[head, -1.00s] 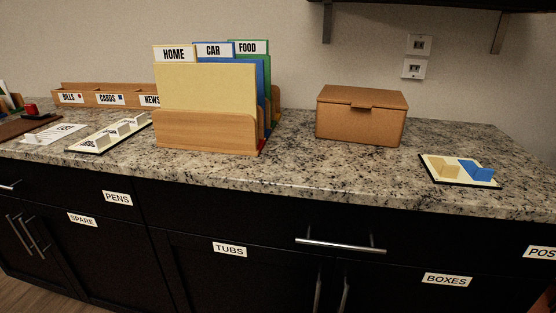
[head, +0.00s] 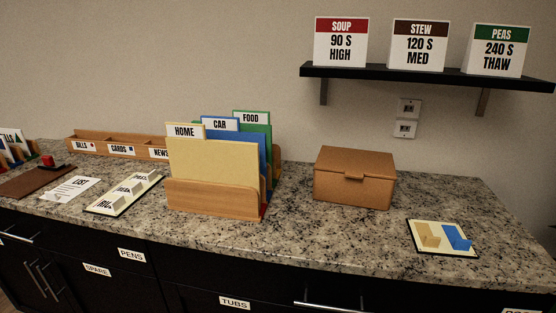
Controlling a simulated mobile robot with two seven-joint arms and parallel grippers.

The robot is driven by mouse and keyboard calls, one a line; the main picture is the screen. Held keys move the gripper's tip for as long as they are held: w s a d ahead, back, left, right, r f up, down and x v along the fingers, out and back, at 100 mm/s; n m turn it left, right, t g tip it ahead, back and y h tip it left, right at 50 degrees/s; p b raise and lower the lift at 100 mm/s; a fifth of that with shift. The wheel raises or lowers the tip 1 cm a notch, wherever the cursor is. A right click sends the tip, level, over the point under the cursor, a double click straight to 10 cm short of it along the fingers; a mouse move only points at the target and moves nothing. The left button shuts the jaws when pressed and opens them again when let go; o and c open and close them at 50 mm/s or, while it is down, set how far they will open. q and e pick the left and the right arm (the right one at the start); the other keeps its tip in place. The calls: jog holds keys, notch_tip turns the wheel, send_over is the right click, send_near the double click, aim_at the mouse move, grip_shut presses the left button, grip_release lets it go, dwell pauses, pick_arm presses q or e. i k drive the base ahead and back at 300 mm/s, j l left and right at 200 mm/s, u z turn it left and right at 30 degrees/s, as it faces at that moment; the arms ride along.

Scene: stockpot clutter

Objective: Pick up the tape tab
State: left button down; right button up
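I cannot tell which piece is the tape tab. A small pale tray (head: 124,205) on the left of the counter holds several white wedge-shaped tabs (head: 123,191) with black lettering too small to read surely. A second pale tray (head: 413,228) at the right front holds a yellow piece (head: 428,236) and a blue piece (head: 458,238), with no lettering visible on them. Neither of my grippers is in view.
A wooden file holder (head: 212,201) with HOME, CAR and FOOD folders stands between the trays, beside a closed brown box (head: 353,180). A long divided wooden organizer (head: 88,147) is behind. A black shelf (head: 420,76) bears three signs. Bare granite (head: 320,240) lies in front.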

aim_at(453, 235)
jog(key=z, duration=1.25)
